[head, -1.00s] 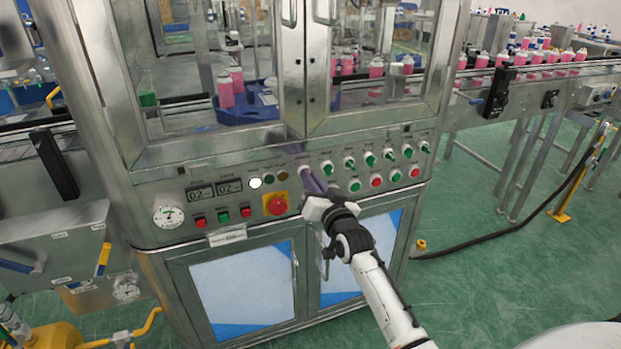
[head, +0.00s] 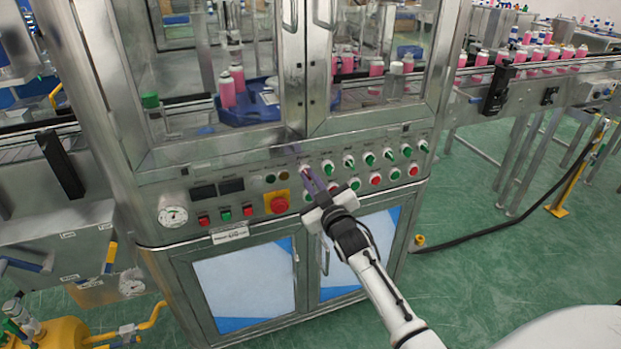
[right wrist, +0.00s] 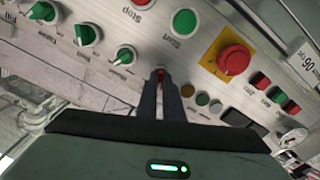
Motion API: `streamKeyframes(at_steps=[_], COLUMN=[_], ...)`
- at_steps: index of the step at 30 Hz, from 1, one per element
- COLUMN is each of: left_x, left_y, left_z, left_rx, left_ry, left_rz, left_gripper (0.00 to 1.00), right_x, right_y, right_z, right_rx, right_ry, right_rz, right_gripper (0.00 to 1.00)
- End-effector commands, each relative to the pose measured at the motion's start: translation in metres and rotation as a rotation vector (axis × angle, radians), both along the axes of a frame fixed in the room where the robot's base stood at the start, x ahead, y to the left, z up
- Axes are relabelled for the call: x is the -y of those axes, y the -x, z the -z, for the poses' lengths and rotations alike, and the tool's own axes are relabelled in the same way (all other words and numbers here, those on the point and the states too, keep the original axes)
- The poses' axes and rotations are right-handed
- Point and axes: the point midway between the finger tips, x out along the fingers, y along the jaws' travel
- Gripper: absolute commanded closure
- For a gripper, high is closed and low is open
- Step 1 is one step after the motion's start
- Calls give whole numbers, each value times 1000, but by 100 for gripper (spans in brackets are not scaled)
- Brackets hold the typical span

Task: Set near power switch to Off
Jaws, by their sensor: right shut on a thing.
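The power switch (head: 305,169) is the leftmost knob of the upper row on the machine's front panel. Its red part (right wrist: 160,75) shows between my fingertips in the right wrist view; the rest is mostly hidden. My right gripper (head: 309,180) reaches up to it from the lower right and is shut on it. The two fingers (right wrist: 160,88) are close together in the wrist view. The two panel displays (head: 217,188) are dark. My left gripper is not in view.
A red emergency button (head: 279,205) on a yellow plate sits just left of my right gripper. Green knobs (head: 349,161) and several red and green buttons (head: 376,179) lie to the right. Glazed doors with steel handles (head: 324,12) are above. Green floor is open at right.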

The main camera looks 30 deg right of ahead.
Motion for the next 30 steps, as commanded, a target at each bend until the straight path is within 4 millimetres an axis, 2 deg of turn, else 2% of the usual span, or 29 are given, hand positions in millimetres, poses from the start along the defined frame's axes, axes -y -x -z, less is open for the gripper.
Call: streamKeyframes(at_steps=[9, 25, 26, 27, 28, 30], left_x=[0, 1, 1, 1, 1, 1], left_y=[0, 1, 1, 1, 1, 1], left_z=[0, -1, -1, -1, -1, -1], left_rx=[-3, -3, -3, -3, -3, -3], left_ry=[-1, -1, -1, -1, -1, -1], left_rz=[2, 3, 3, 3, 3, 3], left_gripper=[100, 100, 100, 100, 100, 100], right_x=[0, 0, 0, 0, 0, 0], right_y=[0, 0, 0, 0, 0, 0], right_z=[1, 1, 1, 1, 1, 1], right_rx=[-27, -34, -34, -33, -33, -33], right_ry=[112, 134, 134, 133, 133, 132], right_rz=[-1, -1, -1, -1, -1, 0], right_gripper=[100, 100, 88, 81, 76, 74])
